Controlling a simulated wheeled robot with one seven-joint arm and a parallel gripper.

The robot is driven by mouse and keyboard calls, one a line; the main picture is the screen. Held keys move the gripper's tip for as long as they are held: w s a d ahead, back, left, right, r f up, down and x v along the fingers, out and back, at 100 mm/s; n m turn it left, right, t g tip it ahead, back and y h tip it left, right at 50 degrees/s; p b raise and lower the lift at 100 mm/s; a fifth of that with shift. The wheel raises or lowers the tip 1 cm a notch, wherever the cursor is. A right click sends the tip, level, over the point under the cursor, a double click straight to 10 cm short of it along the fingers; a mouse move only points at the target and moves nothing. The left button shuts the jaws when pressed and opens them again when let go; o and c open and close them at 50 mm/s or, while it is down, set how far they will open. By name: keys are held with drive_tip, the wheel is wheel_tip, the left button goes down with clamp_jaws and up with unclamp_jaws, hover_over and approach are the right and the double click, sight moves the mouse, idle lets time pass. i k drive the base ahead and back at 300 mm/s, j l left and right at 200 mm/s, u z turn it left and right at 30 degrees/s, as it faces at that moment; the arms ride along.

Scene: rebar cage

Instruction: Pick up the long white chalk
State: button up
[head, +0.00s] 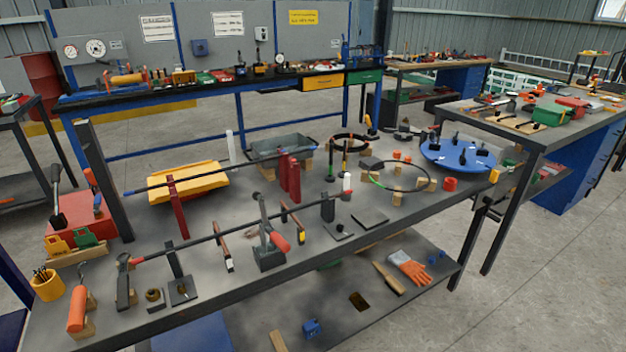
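A tall thin white stick (231,145) stands upright at the back of the grey workbench (235,205), between the yellow tray and the grey bin. It looks like the long white chalk, but it is too small to be sure. A shorter white piece (347,182) stands near the bench's middle right, by the end of a dark bar. My gripper is not in view.
A yellow tray (188,182) and a grey bin (283,147) flank the tall stick. Long dark bars (200,239) on upright supports cross the bench in front. A blue round plate (457,154) with dark pieces lies at the right. Another bench (553,133) stands beyond.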

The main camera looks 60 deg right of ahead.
sight(346, 185)
drive_tip(key=k+l+u, duration=0.25)
drive_tip(key=l, duration=0.15)
drive_tip(key=k+l+u, duration=0.2)
drive_tip(key=l, duration=0.2)
drive_tip(key=k+l+u, duration=0.1)
drive_tip(key=l+u, duration=0.15)
drive_tip(key=k+l+u, duration=0.1)
drive_tip(key=k+l, duration=0.5)
drive_tip(key=l, duration=0.25)
drive_tip(key=k+l+u, duration=0.1)
drive_tip(key=k+l, duration=0.5)
drive_tip(key=l, duration=0.2)
drive_tip(key=k+l, duration=0.65)
drive_tip(key=l+u, duration=0.05)
drive_tip(key=l, duration=0.05)
